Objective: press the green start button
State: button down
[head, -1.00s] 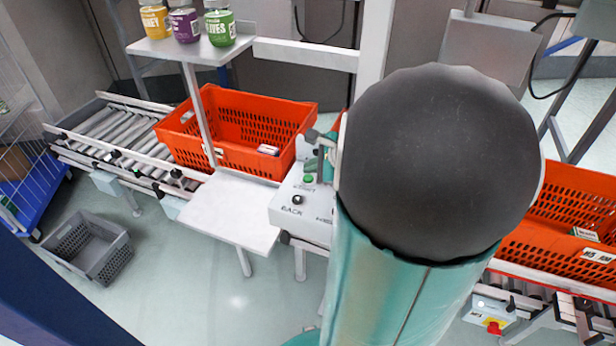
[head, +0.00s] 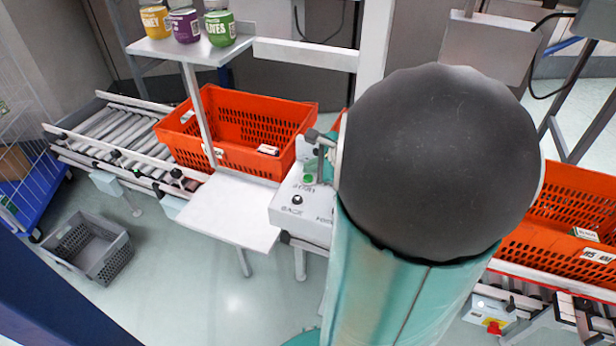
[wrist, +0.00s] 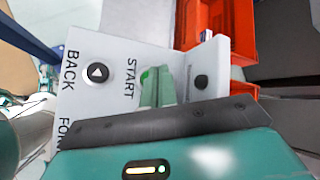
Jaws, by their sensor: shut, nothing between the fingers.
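The green start button (head: 308,179) sits on top of a white control box (head: 288,208) in the head view. In the wrist view a bright green edge of the button (wrist: 146,76) shows beside the word START, mostly hidden by my fingers. My gripper (wrist: 159,84) is shut and empty, its teal fingers at the button. I cannot tell whether they touch it or hover just above it. In the head view my arm hides much of my gripper.
A black BACK button (wrist: 97,73) lies beside START on the box. A dark round knob (wrist: 201,81) is on the upright plate close to my fingers. An orange tote (head: 245,125) stands behind the box, and a white shelf (head: 228,208) is left of it.

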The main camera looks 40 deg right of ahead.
aim_at(312, 180)
jog(key=shift+f, duration=0.1)
dwell(0.3)
jog(key=shift+f, duration=0.35)
jog(key=shift+f, duration=0.45)
dwell(0.6)
jog(key=shift+r, duration=0.9)
jog(key=shift+r, duration=0.1)
jog(key=shift+r, duration=2.4)
